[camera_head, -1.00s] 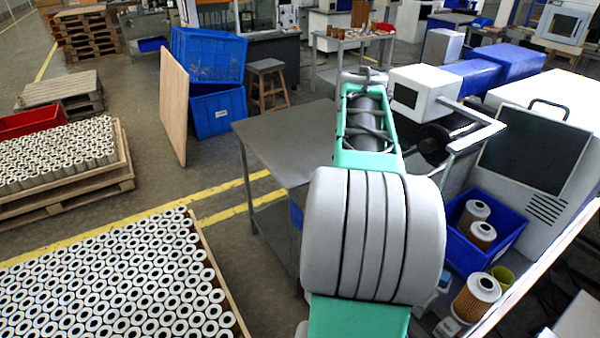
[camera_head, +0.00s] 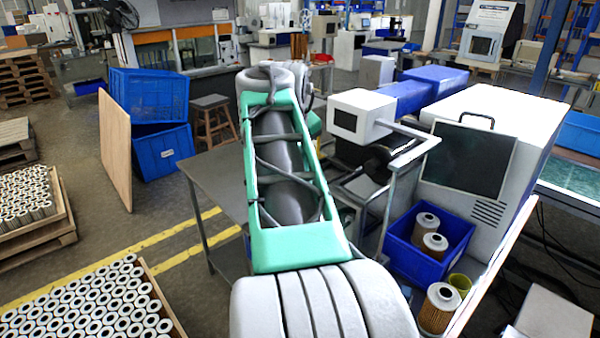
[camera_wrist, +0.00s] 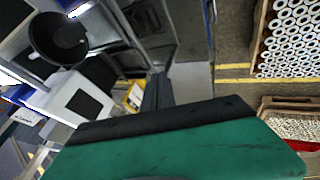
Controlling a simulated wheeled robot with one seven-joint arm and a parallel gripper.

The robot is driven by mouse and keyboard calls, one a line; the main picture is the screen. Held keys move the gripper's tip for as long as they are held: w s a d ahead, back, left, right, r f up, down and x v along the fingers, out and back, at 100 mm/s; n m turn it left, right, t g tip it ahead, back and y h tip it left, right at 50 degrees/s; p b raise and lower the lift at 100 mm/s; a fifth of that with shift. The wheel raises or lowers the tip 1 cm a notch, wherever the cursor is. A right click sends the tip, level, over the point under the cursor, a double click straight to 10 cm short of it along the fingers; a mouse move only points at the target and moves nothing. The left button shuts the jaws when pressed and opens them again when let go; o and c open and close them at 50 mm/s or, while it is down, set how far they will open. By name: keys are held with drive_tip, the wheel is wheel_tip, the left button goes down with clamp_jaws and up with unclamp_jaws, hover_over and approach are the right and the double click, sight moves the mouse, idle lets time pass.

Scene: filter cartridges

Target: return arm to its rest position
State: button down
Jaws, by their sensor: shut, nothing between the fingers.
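My arm reaches forward over the grey table in the head view, with a teal link and a grey ribbed joint. My gripper is out of sight in the head view, hidden beyond the arm. In the wrist view my gripper (camera_wrist: 158,92) shows as dark fingers close together, past a teal and black body. The fingers are shut with nothing between them. They point over the floor and hold no cartridge.
A blue bin (camera_head: 398,244) holds white-topped filter cartridges (camera_head: 434,244); another cartridge (camera_head: 440,306) stands in front of it. A white machine (camera_head: 490,150) stands at right. Packed cartridges (camera_head: 90,305) fill a pallet at lower left. Blue crates (camera_head: 162,152) stand behind a wooden board (camera_head: 115,150).

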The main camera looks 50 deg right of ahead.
drive_tip(key=s+a+f+m+y, duration=0.1)
drive_tip(key=a+f+m+y, duration=0.1)
drive_tip(key=a+f, duration=0.6)
drive_tip(key=a+f+m+y, duration=0.1)
drive_tip(key=a+f+m, duration=0.3)
drive_tip(key=f, duration=0.6)
drive_tip(key=s+a+f+n+y, duration=0.1)
drive_tip(key=a+n, duration=0.3)
drive_tip(key=a, duration=0.8)
drive_tip(key=s+a+f+n+y, duration=0.1)
drive_tip(key=a+n, duration=0.4)
drive_tip(key=a, duration=0.7)
drive_tip(key=shift+f+y, duration=0.4)
drive_tip(key=shift+f, duration=0.4)
